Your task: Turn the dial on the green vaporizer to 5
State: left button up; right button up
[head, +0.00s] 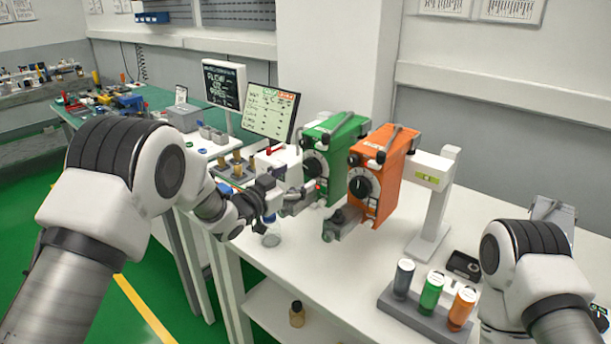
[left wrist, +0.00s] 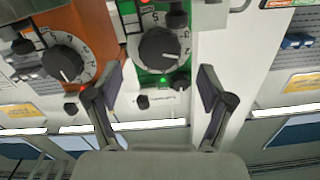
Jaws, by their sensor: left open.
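My left gripper (head: 303,192) is in front of the green vaporizer. In the left wrist view my left gripper (left wrist: 160,88) is open and empty, its fingers apart below the dial, not around it. My right arm shows at right, its gripper out of view.
The orange vaporizer's dial (left wrist: 66,63) lies close on the left in the left wrist view. A monitor (head: 270,112) stands behind the left gripper. A rack of coloured bottles (head: 417,314) sits at the front right. Clear tabletop lies before the orange vaporizer.

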aim_at(309, 169)
pick_arm(q)
jog(key=p+x, duration=0.1)
jog(key=x, duration=0.3)
jog(key=shift+w+r, duration=0.1)
jog(key=shift+w+d, duration=0.2)
jog(key=shift+w, duration=0.1)
jog(key=shift+s+a, duration=0.1)
jog(key=shift+s, duration=0.05)
jog(key=c, duration=1.2)
jog(key=shift+o, duration=0.2)
